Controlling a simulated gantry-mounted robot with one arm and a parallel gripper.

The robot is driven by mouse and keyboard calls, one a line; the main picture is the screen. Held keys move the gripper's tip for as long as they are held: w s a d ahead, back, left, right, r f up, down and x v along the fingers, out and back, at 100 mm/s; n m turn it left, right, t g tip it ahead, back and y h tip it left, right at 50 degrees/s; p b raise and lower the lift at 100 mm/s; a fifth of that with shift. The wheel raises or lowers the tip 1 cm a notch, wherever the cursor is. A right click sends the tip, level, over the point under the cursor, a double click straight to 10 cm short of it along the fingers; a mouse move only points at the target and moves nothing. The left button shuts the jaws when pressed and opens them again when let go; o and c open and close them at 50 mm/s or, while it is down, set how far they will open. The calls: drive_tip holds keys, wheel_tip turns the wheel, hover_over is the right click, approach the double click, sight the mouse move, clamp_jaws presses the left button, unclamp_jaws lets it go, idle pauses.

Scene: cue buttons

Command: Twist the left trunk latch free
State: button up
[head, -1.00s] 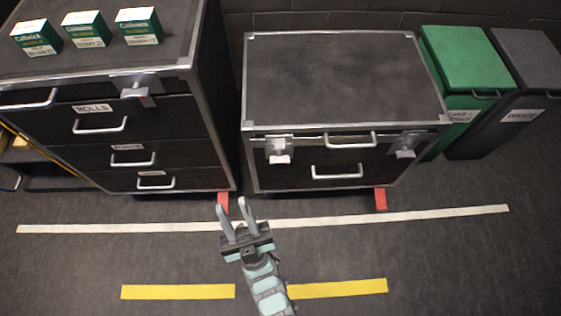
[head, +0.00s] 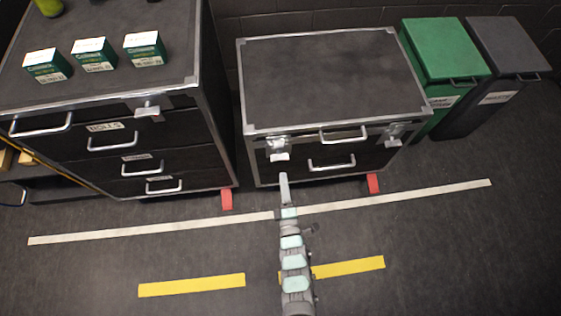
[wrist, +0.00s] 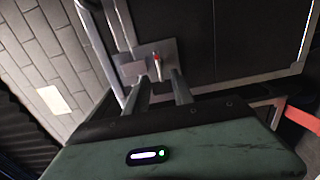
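The black trunk (head: 330,85) with metal edges stands in the middle of the head view. Its left latch (head: 279,149) is a silver plate with a knob that hangs at the front left corner. The right latch (head: 393,135) sits at the front right. My gripper (head: 284,180) is just below and in front of the left latch, seen edge-on. In the wrist view my gripper (wrist: 160,84) is open, its two fingers apart and empty. A latch with a reddish knob (wrist: 157,66) shows just beyond the fingertips, between them; I see no contact.
A taller drawer cabinet (head: 110,160) stands to the left, with green boxes (head: 94,55) on top and a latch (head: 147,110) of its own. A green bin (head: 440,50) and a dark bin (head: 505,45) stand right. Floor in front is clear, with white and yellow tape.

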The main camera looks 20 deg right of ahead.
sight(279, 156)
drive_tip(key=b+x, duration=0.1)
drive_tip(key=x, duration=0.6)
drive_tip(key=shift+w+b, duration=0.35)
drive_tip(key=shift+c, duration=0.3)
clamp_jaws()
